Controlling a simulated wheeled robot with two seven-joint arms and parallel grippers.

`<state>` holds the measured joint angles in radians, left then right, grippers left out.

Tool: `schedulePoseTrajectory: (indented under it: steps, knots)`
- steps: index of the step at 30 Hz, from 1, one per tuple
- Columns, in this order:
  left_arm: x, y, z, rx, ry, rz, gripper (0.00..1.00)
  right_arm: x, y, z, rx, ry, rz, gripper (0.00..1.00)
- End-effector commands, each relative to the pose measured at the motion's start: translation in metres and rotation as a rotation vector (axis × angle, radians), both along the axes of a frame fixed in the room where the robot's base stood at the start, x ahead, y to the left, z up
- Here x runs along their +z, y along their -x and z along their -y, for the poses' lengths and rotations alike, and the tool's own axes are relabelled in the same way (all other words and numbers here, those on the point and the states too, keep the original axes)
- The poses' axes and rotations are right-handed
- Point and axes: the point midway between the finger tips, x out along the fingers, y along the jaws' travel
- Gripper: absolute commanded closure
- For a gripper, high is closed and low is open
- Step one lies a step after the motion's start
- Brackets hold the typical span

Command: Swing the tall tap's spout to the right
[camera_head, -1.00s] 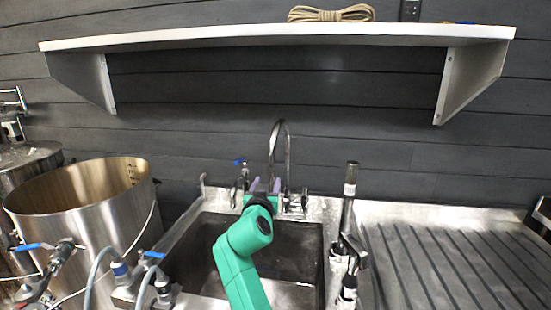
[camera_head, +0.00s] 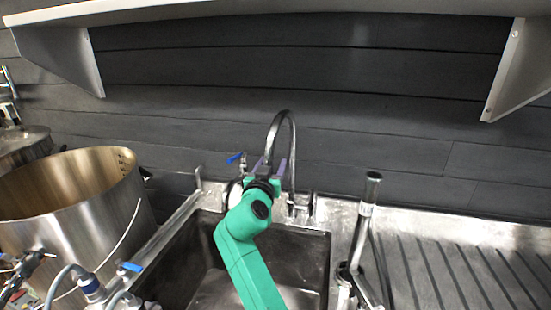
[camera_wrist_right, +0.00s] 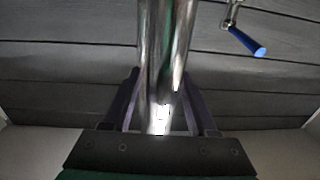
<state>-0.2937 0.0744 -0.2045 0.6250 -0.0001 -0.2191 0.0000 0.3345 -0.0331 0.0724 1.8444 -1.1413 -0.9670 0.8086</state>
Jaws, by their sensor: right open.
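The tall tap (camera_head: 291,150) is a chrome gooseneck rising at the back rim of the sink (camera_head: 212,262). Its spout arches over toward the left front, and its lower end is hidden behind my gripper in the head view. My right gripper (camera_head: 269,170), on the green arm, is at the hanging part of the spout. In the right wrist view, the shiny spout (camera_wrist_right: 163,60) passes between the two dark fingers of the open right gripper (camera_wrist_right: 161,82). I cannot tell whether either finger touches it. My left gripper is not in view.
A blue-handled valve (camera_head: 238,158) is close left of the spout. A large steel pot (camera_head: 75,215) stands left of the sink. A shorter upright fitting (camera_head: 366,205) stands at the sink's right edge beside the ribbed drainboard (camera_head: 455,270). A shelf (camera_head: 250,8) hangs above.

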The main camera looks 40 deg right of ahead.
Motion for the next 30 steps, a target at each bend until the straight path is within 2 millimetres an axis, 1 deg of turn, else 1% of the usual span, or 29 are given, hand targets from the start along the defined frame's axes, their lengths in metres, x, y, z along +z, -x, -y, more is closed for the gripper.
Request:
schedulePoseTrajectory:
  steps: [5, 8, 9, 10, 30]
  knots:
    - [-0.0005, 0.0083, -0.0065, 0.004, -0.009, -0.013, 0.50, -0.0001, 0.0000, -0.0002, 0.000, 0.000, 0.000, 0.42]
    - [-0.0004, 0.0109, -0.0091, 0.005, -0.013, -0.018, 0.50, -0.0001, 0.0000, -0.0001, 0.000, -0.001, 0.001, 0.76]
    - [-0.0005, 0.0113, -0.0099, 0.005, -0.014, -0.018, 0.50, -0.0001, 0.0000, -0.0001, 0.000, -0.001, 0.001, 0.91]
    - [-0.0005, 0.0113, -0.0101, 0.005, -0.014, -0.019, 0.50, -0.0001, -0.0001, -0.0001, 0.000, -0.001, 0.001, 1.00]
    - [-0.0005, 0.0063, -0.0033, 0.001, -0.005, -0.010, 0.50, -0.0006, 0.0003, 0.0011, -0.002, -0.002, -0.001, 1.00]
